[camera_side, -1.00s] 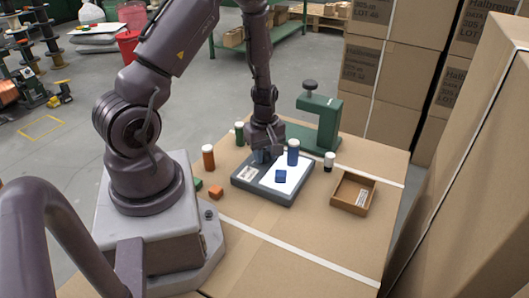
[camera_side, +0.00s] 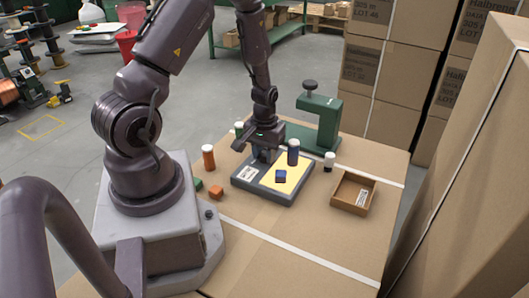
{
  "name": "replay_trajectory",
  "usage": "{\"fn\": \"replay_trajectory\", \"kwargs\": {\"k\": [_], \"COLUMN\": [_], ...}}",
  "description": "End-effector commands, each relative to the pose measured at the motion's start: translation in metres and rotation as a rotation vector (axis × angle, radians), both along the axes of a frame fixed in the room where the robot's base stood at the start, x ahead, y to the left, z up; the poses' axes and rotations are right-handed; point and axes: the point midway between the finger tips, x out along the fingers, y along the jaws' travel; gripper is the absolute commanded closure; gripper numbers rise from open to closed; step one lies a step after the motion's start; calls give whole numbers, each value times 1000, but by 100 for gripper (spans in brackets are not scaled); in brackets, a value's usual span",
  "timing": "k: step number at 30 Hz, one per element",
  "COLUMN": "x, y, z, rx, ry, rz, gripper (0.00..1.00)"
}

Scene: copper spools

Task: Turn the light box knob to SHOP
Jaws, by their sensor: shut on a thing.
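The light box (camera_side: 262,196) is a flat dark grey box on the cardboard-covered table. Its panel (camera_side: 292,184) glows pale yellow, and a white label shows on its left part. A blue cube (camera_side: 280,176) sits on the panel. My gripper (camera_side: 264,158) points down over the far left part of the box, shut on the knob, which is mostly hidden between the fingers. The knob's markings are too small to read.
A blue white-capped bottle (camera_side: 293,152) stands close right of my gripper. An orange bottle (camera_side: 208,157), orange cube (camera_side: 216,192) and green cube (camera_side: 198,184) are left. A green stand (camera_side: 325,122) is behind. A small white-capped bottle (camera_side: 329,162) and cardboard tray (camera_side: 345,203) are right.

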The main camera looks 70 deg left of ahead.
Motion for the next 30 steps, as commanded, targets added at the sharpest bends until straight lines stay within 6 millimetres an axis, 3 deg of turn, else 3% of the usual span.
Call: {"fn": "replay_trajectory", "kwargs": {"k": [12, 30], "x": [0, 0], "y": [1, 1], "z": [1, 1], "rx": [1, 2], "ry": [-1, -1], "rz": [-231, -281], "gripper": [95, 95]}}
